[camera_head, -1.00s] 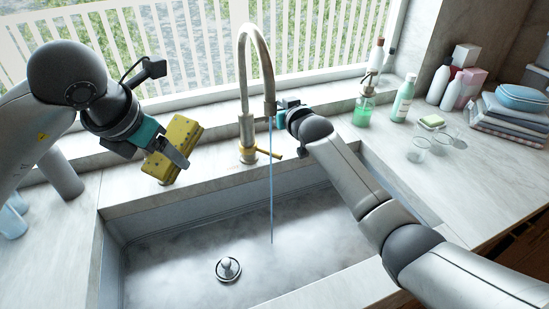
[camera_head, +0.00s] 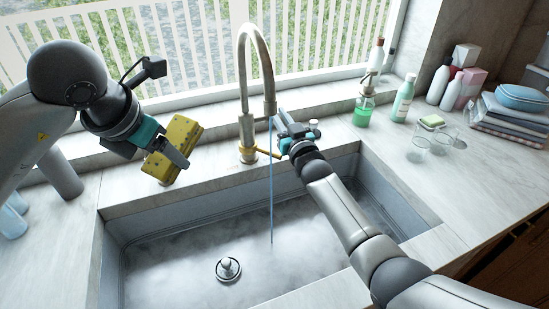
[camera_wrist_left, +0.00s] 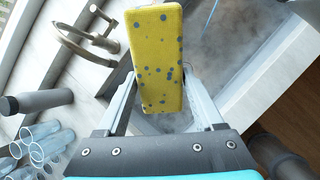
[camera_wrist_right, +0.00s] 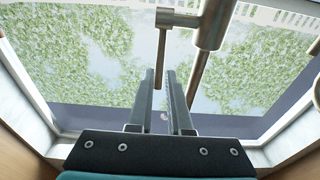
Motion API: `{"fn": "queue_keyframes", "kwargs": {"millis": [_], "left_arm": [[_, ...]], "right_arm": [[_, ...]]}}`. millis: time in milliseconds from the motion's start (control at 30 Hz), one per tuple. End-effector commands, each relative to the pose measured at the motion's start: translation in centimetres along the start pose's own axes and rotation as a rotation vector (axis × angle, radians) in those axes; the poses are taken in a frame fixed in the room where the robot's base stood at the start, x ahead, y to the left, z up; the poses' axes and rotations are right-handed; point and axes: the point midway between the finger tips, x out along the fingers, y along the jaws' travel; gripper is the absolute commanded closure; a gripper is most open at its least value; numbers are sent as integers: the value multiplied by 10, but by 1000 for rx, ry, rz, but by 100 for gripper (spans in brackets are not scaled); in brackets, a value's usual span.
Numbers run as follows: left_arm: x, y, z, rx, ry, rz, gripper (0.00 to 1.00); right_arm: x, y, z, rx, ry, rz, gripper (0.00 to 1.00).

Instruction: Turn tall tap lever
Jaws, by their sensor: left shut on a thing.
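The tall tap (camera_head: 246,75) stands behind the sink, with a high curved spout and water (camera_head: 271,190) running from it. Its brass lever (camera_head: 268,152) sticks out to the right from the base. My right gripper (camera_head: 283,122) is just right of the spout end, above the lever's tip. In the right wrist view the lever (camera_wrist_right: 161,60) reaches down to the gap between the parted fingers (camera_wrist_right: 161,78); I cannot tell whether they touch. My left gripper (camera_head: 176,150) is shut on a yellow sponge (camera_head: 182,133) with blue-grey dots, left of the tap; it also shows in the left wrist view (camera_wrist_left: 157,60).
The sink (camera_head: 170,255) holds a round plug (camera_head: 228,268) with a knob. On the right counter stand a green soap bottle (camera_head: 364,105), a green-white bottle (camera_head: 403,98), glasses (camera_head: 418,149), white bottles (camera_head: 439,84) and folded towels (camera_head: 510,120). Glasses (camera_wrist_left: 42,140) also stand at left.

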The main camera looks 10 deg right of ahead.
Motion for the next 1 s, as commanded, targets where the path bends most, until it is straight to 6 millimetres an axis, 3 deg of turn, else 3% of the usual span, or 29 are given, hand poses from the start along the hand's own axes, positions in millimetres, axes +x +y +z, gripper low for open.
{"fn": "queue_keyframes", "kwargs": {"millis": [1000], "left_arm": [[0,0,0,0,0,0,86]], "right_arm": [[-10,0,19,0,211,1,83]]}}
